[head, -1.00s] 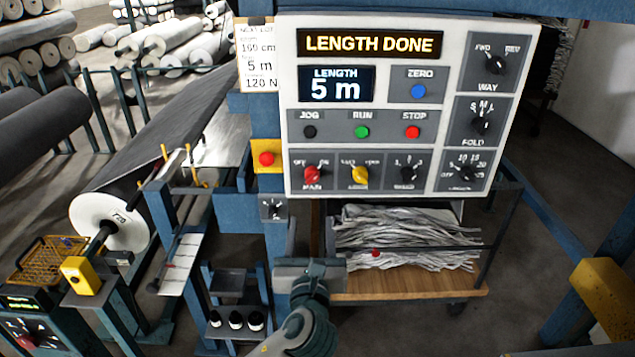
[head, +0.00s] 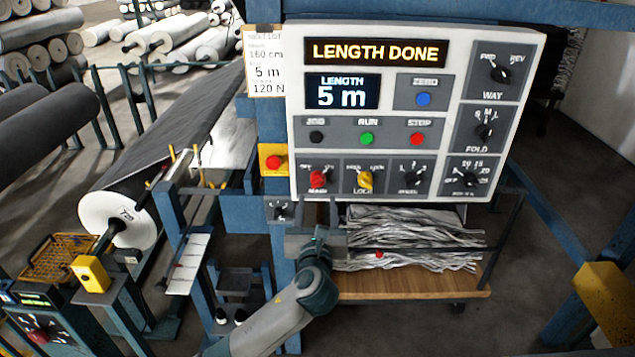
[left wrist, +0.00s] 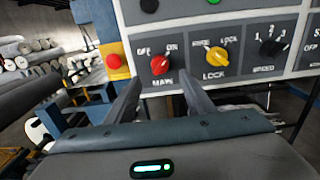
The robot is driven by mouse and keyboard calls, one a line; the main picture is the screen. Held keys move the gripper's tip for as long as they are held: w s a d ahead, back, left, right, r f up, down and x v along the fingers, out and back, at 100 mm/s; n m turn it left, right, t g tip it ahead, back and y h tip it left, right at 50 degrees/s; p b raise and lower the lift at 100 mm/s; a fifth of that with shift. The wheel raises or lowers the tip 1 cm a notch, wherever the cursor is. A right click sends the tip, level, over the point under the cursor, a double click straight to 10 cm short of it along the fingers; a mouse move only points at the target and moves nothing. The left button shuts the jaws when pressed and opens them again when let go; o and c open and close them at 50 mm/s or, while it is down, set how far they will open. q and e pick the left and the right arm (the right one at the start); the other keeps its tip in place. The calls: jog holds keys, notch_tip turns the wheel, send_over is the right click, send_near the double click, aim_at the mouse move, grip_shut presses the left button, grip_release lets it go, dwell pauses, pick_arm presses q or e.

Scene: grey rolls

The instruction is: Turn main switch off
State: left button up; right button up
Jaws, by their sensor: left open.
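The main switch (head: 318,179) is a red rotary knob at the lower left of the white control panel (head: 381,153). It also shows in the left wrist view (left wrist: 159,65), its pointer turned toward the upper right, toward ON. My left gripper (head: 311,212) is just below the panel's lower edge, under the main switch and apart from it. In the left wrist view its two fingers (left wrist: 158,98) are spread, with nothing between them, and the red knob shows above the gap. My right gripper is not in view.
The yellow lock knob (head: 365,180) sits right beside the main switch. A red button on a yellow box (head: 273,162) is left of the panel. A wooden cart (head: 400,285) with grey scraps stands below. A blue post (head: 270,120) runs beside the panel.

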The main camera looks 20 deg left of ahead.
aim_at(317, 186)
pick_arm(q)
jog(key=p+x, duration=0.1)
jog(key=x, duration=0.5)
jog(key=shift+w+p, duration=0.3)
jog(key=shift+p, duration=0.1)
jog(key=shift+w+a, duration=0.25)
jog(key=shift+w, duration=0.4)
jog(key=shift+f, duration=0.1)
jog(key=c, duration=1.1)
